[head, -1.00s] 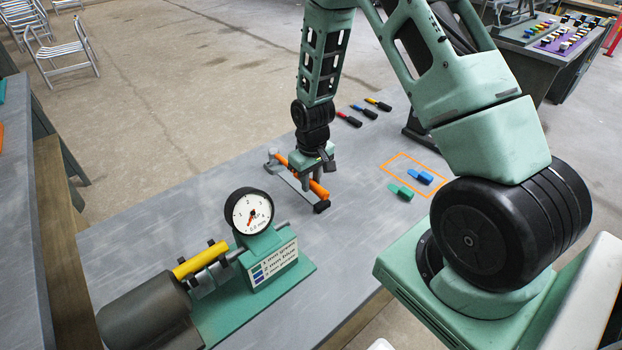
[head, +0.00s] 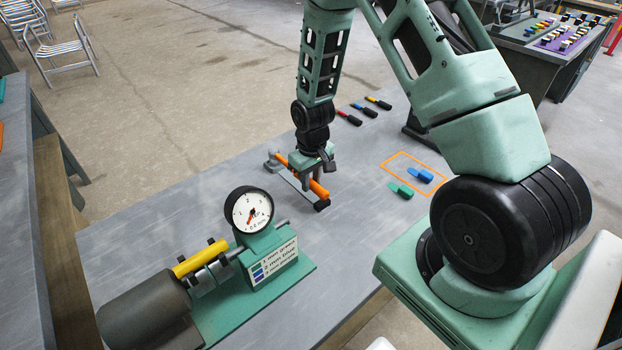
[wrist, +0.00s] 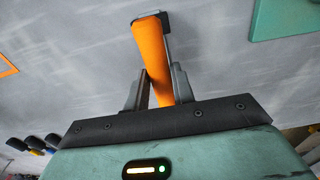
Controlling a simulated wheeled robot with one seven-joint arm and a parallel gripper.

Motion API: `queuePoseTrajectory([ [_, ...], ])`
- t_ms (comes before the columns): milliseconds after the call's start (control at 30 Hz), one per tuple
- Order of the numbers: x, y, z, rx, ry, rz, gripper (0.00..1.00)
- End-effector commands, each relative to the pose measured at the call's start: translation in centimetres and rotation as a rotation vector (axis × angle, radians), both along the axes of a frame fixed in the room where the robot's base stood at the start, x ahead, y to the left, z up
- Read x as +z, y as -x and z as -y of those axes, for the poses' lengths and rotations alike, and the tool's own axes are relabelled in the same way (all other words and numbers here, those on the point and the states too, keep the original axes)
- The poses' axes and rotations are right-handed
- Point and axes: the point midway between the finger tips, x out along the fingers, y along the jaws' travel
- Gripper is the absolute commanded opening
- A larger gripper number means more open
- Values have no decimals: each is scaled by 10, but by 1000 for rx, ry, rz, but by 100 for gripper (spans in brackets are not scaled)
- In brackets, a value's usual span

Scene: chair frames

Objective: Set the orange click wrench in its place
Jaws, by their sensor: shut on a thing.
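The orange click wrench (head: 317,188) is held low over the grey table, close to a narrow grey rest (head: 290,181) with a dark block at its right end. In the wrist view the orange handle (wrist: 150,52) runs up between the fingers, beside a grey bar. My gripper (head: 312,177) points down and is shut on the wrench around the middle of its length; both fingers show in the wrist view (wrist: 162,80). My gripper hides part of the handle. I cannot tell whether the wrench touches the rest.
A green fixture with a dial gauge (head: 249,210) and a yellow-handled bar (head: 200,259) stands front left. An orange outline (head: 401,158) with green (head: 401,190) and blue (head: 420,176) pieces lies right. Several dark-handled tools (head: 363,111) lie at the back. Table between is clear.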

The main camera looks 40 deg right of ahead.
Motion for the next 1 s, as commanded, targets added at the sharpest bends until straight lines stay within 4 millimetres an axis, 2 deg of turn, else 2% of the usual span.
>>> queuePoseTrajectory([
  [500,-15,-1,0,0,0,1,0],
  [867,-16,0,0,0,0,1,0],
  [900,-16,0,0,0,0,1,30],
  [967,-16,0,0,0,0,1,47],
  [1000,-16,0,0,0,0,1,50],
])
